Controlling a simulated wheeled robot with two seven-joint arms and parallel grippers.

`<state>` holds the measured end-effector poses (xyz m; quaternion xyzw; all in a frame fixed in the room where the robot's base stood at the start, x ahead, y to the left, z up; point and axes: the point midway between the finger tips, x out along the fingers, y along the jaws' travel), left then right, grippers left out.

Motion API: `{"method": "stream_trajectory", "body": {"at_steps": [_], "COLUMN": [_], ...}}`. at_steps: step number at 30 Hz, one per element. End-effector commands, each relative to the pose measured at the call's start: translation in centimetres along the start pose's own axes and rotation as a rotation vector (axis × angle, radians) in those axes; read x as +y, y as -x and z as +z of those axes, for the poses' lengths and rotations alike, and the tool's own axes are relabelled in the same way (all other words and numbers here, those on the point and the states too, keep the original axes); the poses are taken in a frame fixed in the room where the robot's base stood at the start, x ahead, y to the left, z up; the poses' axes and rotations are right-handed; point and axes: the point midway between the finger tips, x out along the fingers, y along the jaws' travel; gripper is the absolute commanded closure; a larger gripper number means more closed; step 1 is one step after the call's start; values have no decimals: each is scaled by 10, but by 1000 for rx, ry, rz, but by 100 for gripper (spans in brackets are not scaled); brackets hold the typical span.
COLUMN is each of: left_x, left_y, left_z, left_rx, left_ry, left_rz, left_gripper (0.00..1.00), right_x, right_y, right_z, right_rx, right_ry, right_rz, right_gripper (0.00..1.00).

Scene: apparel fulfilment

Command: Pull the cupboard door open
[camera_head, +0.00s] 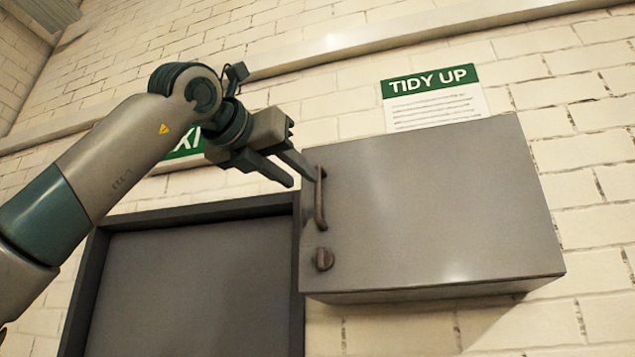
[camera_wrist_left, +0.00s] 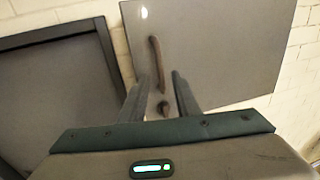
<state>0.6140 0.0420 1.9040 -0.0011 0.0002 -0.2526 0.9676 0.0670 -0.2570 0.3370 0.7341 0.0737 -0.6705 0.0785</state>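The cupboard (camera_head: 430,215) is a grey wall-mounted box, and its door is closed. A brown vertical bar handle (camera_head: 320,200) sits on the door's left side, with a small dark knob (camera_head: 324,259) below it. My left gripper (camera_head: 303,181) is open and empty at the upper left of the handle, one fingertip close to the handle's top. In the left wrist view the handle (camera_wrist_left: 158,62) shows between and beyond the two open fingertips (camera_wrist_left: 160,77). I cannot tell whether a finger touches it. My right gripper is not in view.
A grey door in a dark frame (camera_head: 200,285) is left of the cupboard. A "TIDY UP" sign (camera_head: 436,100) hangs above the cupboard, and a green sign (camera_head: 187,148) is partly hidden behind my left arm. The wall is pale brick, with a rail (camera_head: 340,42) along it.

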Motion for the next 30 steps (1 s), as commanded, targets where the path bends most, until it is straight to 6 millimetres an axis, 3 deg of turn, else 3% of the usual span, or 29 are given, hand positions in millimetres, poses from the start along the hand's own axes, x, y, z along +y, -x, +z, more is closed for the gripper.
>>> {"method": "stream_trajectory", "body": {"at_steps": [6, 15, 28, 29, 30], "left_x": [0, 0, 1, 1, 1], "left_y": [-42, -79, -87, -87, -87], "left_z": [4, 2, 0, 0, 0], "left_rx": [4, 1, -1, -1, -1], "left_ry": [1, 0, 0, 0, 0], "left_rz": [0, 1, 1, 1, 1], "left_gripper": [71, 71, 71, 73, 82], "right_x": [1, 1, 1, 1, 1], "right_y": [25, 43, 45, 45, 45], "right_z": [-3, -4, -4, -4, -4], "right_rx": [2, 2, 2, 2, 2], "right_ry": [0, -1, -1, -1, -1], "right_rz": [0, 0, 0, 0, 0], "right_gripper": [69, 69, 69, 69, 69]}}
